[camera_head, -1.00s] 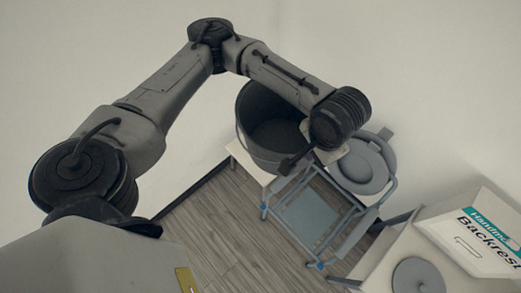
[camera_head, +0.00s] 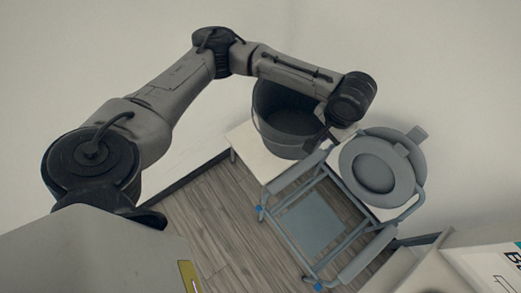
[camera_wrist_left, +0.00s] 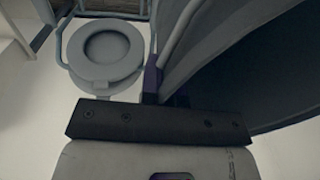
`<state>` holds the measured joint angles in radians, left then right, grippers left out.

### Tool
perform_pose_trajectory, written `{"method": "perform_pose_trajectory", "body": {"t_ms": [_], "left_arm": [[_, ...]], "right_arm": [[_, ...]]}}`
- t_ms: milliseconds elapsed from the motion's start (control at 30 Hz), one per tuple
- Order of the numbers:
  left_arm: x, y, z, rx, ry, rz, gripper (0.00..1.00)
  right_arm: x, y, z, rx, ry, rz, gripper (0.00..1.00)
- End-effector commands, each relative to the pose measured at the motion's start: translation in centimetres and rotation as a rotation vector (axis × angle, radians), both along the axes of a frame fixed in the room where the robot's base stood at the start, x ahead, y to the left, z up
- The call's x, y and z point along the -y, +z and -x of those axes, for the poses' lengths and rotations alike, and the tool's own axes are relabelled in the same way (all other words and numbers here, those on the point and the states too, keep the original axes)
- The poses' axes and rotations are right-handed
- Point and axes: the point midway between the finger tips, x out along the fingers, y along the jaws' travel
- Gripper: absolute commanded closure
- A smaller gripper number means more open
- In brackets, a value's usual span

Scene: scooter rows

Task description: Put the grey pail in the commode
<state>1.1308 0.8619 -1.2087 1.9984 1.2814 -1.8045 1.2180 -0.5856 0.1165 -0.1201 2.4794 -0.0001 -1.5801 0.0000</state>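The grey pail (camera_head: 278,100) is a large dark bucket above the white stand in the head view. Its curved wall and thin bail fill the right of the left wrist view (camera_wrist_left: 225,70). My left gripper (camera_head: 317,141) appears shut on the pail's near right rim, its fingers partly hidden by the wrist. In the left wrist view the gripper (camera_wrist_left: 165,88) meets the pail wall. The commode (camera_head: 349,163), a blue-grey frame chair with a round seat ring, is right of the pail; its seat also shows in the left wrist view (camera_wrist_left: 78,62). My right gripper is out of view.
The white stand (camera_head: 247,150) is beside the commode frame's left side. A box with lettering (camera_head: 490,268) is cut off at the lower right. Wood floor (camera_head: 200,205) lies clear at the lower left, and a pale wall stands behind.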

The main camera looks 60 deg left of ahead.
Motion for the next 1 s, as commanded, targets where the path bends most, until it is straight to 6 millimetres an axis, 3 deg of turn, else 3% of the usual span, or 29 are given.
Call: {"method": "perform_pose_trajectory", "body": {"t_ms": [33,500,1000], "left_arm": [[-0.5,-3.0,-0.3,-0.003,0.013,0.0,1.0],[-5.2,-17.7,-2.7,-0.003,0.108,0.001,1.0],[-11.5,-33.8,-3.9,-0.006,0.206,-0.001,1.0]], "right_arm": [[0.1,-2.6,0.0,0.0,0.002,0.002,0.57],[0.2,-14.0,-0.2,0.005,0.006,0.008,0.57],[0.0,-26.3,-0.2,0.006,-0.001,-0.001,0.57]]}}
